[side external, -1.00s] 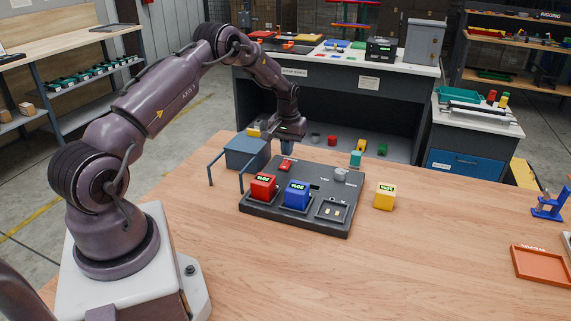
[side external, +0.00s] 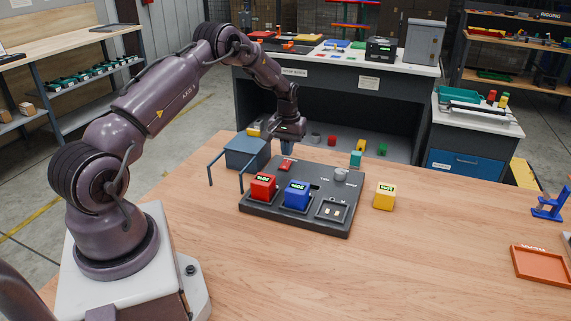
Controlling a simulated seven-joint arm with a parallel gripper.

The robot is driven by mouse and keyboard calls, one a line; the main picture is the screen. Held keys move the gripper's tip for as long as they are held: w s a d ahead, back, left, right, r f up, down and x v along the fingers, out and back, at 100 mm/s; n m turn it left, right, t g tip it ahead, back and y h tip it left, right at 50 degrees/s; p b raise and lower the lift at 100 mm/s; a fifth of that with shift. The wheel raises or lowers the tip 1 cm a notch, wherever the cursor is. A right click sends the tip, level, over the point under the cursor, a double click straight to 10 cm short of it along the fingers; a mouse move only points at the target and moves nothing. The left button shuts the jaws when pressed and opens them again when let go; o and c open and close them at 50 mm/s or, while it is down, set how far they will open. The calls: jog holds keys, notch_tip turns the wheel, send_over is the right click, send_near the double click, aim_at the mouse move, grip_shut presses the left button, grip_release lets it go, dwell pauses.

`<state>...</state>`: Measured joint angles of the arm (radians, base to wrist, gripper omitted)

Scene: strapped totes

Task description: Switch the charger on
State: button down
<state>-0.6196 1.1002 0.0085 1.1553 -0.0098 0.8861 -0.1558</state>
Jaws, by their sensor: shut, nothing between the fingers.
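The charger (side external: 300,219) is a dark slab on the wooden table, with a red block (side external: 263,188) and a blue block (side external: 297,197) seated in two of its bays. Both have lit green displays, too small to read surely. A third bay (side external: 332,210) is empty, with contacts showing. A small red switch (side external: 286,165) sits at the slab's back left and a grey knob (side external: 340,174) at its back right. My gripper (side external: 287,151) points down, shut and empty, just above the red switch. I cannot tell whether they touch or which way the switch is tilted.
A yellow block (side external: 385,197) with a display stands right of the charger. A blue-grey box (side external: 245,152) and a thin blue frame (side external: 241,170) stand close at left. A teal block (side external: 355,159) is behind. An orange tray (side external: 540,265) lies far right. The front table is clear.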

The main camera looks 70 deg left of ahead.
aim_at(282, 168)
jog(key=shift+f, duration=1.35)
dwell(0.9)
jog(key=shift+r, duration=3.55)
jog(key=s+d, duration=0.1)
jog(key=s+d+f, duration=0.1)
jog(key=shift+s+g, duration=0.3)
jog(key=s+d+r+m+t, duration=0.15)
jog(key=s+d+r, duration=0.25)
jog(key=d+r, duration=0.5)
jog(key=s+d+r+m, duration=0.3)
jog(key=s+d+r, duration=0.2)
jog(key=d+r, duration=0.35)
jog(key=s+d+r+m+t, duration=0.4)
jog(key=s+d+r, duration=0.4)
jog(key=s+d, duration=0.3)
jog(key=shift+s+d+t, duration=0.25)
jog(key=shift+s+t, duration=0.1)
jog(key=shift+s, duration=0.05)
